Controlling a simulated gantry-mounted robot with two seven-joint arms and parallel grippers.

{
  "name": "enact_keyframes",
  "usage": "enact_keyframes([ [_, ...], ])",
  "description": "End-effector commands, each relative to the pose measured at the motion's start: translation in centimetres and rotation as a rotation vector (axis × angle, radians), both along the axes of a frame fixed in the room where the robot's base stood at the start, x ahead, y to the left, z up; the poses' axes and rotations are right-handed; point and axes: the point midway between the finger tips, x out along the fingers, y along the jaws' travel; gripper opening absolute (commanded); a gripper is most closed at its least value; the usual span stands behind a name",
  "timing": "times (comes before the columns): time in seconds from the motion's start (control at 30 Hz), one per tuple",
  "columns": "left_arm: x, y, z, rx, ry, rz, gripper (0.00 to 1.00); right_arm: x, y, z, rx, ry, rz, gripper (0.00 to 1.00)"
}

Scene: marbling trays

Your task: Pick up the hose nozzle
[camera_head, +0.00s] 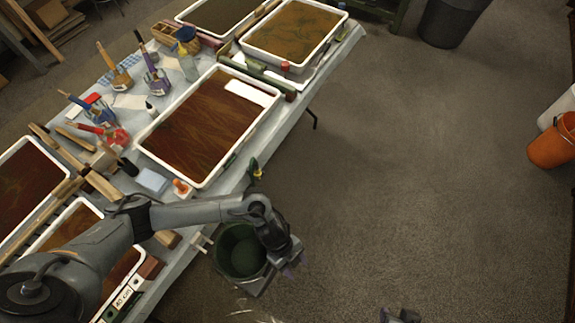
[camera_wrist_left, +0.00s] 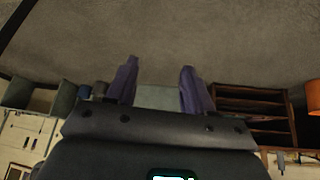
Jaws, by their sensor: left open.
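A small green and yellow item (camera_head: 254,168), which looks like the hose nozzle, shows at the long right edge of the table in the head view. I cannot tell if it rests on the edge or lies beyond it. My left gripper (camera_head: 296,266) is open and empty, below and right of that item, beside a dark green bucket (camera_head: 243,257). In the left wrist view its two purple fingers (camera_wrist_left: 158,88) stand apart with nothing between them; no nozzle shows there. A small dark part at the bottom edge seems to be my right gripper (camera_head: 402,316); its fingers are unclear.
The table (camera_head: 215,203) holds several white-rimmed trays (camera_head: 143,150), brushes, bottles and wooden strips. Dark shelves (camera_wrist_left: 250,104) show in the left wrist view.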

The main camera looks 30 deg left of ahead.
Motion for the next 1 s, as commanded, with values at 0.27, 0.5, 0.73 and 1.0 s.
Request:
enact_keyframes([
  [0.27, 10.9, 16.0, 5.1, 0.318, -0.033, -0.049, 0.52, 0.1, 0.1, 2.0, 0.004, -0.002, -0.002, 0.43],
  [0.5, 18.1, 24.1, 12.4, 0.459, -0.112, 0.021, 0.52, 0.1, 0.2, 2.8, 0.006, -0.003, -0.002, 0.43],
  [0.73, 20.6, 26.9, 15.2, 0.503, -0.151, 0.057, 0.52, 0.1, 0.2, 2.9, 0.006, -0.003, -0.002, 0.43],
  [1.0, 20.8, 27.0, 12.0, 0.506, -0.155, 0.061, 0.52, 0.1, 0.2, 2.2, 0.005, -0.002, -0.002, 0.43],
])
